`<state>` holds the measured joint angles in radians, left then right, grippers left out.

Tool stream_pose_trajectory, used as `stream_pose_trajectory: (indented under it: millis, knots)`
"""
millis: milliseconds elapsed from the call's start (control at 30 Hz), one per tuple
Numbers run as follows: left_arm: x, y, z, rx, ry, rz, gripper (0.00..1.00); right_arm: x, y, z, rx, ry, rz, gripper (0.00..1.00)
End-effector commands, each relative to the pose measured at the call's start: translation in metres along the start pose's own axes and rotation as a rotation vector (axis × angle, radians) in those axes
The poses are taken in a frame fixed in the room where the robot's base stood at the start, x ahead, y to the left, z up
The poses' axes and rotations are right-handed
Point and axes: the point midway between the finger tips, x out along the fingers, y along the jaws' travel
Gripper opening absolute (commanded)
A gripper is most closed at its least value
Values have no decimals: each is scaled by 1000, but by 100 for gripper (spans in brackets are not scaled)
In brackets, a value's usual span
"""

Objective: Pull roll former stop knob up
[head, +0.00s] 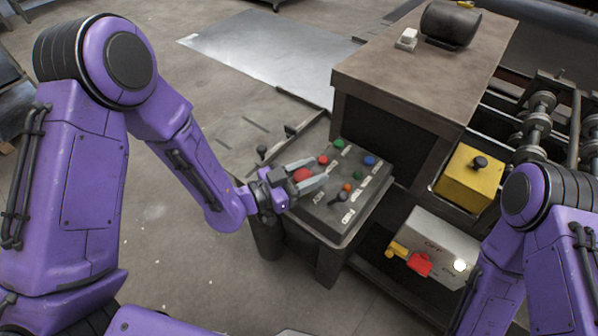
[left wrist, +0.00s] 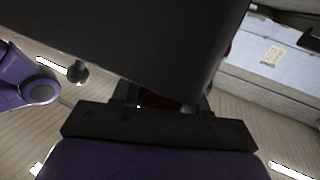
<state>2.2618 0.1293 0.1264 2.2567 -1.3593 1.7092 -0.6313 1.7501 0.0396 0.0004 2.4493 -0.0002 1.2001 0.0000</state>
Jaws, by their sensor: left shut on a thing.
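The red stop knob (head: 303,174) is on the left part of the dark sloped control panel (head: 335,215). My left gripper (head: 317,171) reaches in from the left, with one pale finger on each side of the knob. It is shut on the knob. In the left wrist view, a dark surface fills the upper middle, and only a bit of red (left wrist: 158,100) shows between the gripper's dark parts. My right gripper is out of view; only my right arm shows at the right edge.
Several smaller coloured buttons, including a blue one (head: 369,160), and a black lever (head: 341,197) sit close by on the panel. A brown cabinet (head: 420,70) stands behind. A grey box (head: 430,240) with yellow and red switches is at the right.

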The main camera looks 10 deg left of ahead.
Motion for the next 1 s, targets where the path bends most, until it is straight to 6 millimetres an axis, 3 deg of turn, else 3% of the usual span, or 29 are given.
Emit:
stream_pose_trajectory:
  millis: [133, 167, 233, 567, 667, 900, 1000]
  knots:
    - [2, -3, -4, 2, 10, -6, 0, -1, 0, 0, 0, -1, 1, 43]
    - [2, -3, -4, 2, 11, -6, 46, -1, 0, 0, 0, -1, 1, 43]
    - [2, -3, -4, 2, 11, -6, 69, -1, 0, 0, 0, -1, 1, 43]
    - [-3, -3, -2, 2, 7, -7, 69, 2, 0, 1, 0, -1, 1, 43]
    - [-18, -4, 1, 2, 6, -9, 69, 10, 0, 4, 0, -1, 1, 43]
    - [-75, -3, 1, 2, 9, -11, 69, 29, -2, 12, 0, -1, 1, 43]
    - [-93, -4, -4, 1, 9, -12, 69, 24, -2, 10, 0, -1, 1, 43]
